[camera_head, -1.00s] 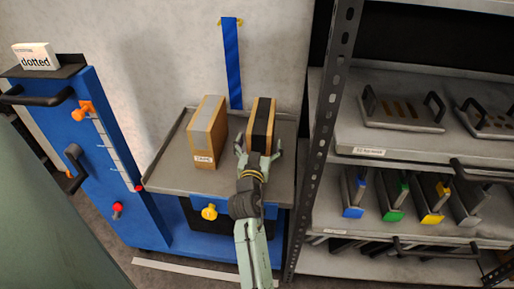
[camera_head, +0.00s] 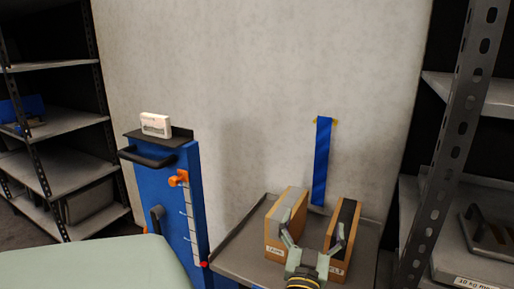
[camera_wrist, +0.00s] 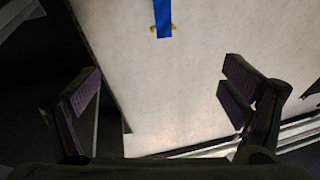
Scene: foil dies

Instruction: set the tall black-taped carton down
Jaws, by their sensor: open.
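The black-taped carton (camera_head: 344,236) stands upright on the grey tray table (camera_head: 232,258), at its right side in the head view. A second carton with grey tape (camera_head: 285,224) stands to its left, with a gap between them. My gripper (camera_head: 313,238) is open and empty, in front of the cartons, its fingers spread and overlapping both in the picture. In the wrist view my gripper (camera_wrist: 165,100) shows both fingers wide apart with nothing between them but wall. Neither carton shows in the wrist view.
A blue cabinet (camera_head: 170,195) with a handle, orange knob and small white box (camera_head: 156,125) on top stands left of the table. Blue tape (camera_head: 322,162) hangs on the wall. A metal shelf post (camera_head: 450,150) rises close on the right.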

